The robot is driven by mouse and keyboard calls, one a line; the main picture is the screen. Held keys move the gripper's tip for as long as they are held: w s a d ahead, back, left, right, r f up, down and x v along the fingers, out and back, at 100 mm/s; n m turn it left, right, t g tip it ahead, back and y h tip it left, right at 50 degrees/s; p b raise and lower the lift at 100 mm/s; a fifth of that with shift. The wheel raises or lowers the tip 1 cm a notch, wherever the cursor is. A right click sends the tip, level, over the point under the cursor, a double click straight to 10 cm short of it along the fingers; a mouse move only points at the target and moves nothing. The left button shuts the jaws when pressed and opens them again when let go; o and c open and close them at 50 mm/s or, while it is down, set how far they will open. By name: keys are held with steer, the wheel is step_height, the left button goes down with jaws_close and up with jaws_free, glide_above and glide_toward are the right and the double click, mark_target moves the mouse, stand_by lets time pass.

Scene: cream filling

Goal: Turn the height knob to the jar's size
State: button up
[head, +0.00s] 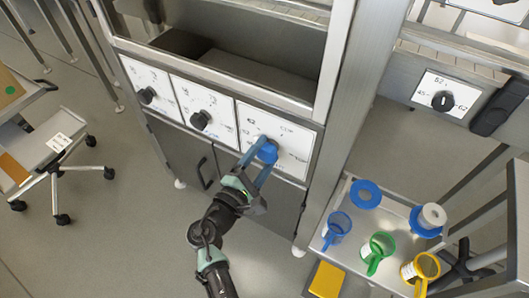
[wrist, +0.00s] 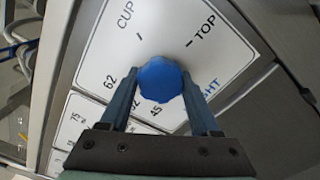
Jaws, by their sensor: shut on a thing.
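The height knob is a blue, lobed knob (head: 267,151) on the rightmost of three white dial panels (head: 291,142) on the machine's front. In the wrist view the blue knob (wrist: 160,79) sits between the fingers of my gripper (wrist: 161,84), which is shut on it from both sides. My gripper (head: 262,157) reaches up to it in the head view. Around the knob the panel (wrist: 118,52) reads CUP, TOP, 62, 45, a partly hidden 52 and blue letters ending in GHT. Which mark the knob points to cannot be told. No jar is clearly identifiable.
Two black knobs (head: 200,119) (head: 147,95) sit on the panels to the left. A cart (head: 329,245) at right holds blue (head: 336,228), green (head: 378,248) and yellow (head: 420,268) handled cups. A separate dial (head: 443,101) marked 45, 52, 62 is upper right.

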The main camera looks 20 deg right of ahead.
steer(key=shift+f, duration=0.1)
steer(key=o, duration=1.4)
steer(key=shift+c, duration=0.2)
steer(key=p+v, duration=0.1)
steer(key=v, duration=1.2)
steer(key=shift+p, duration=0.35)
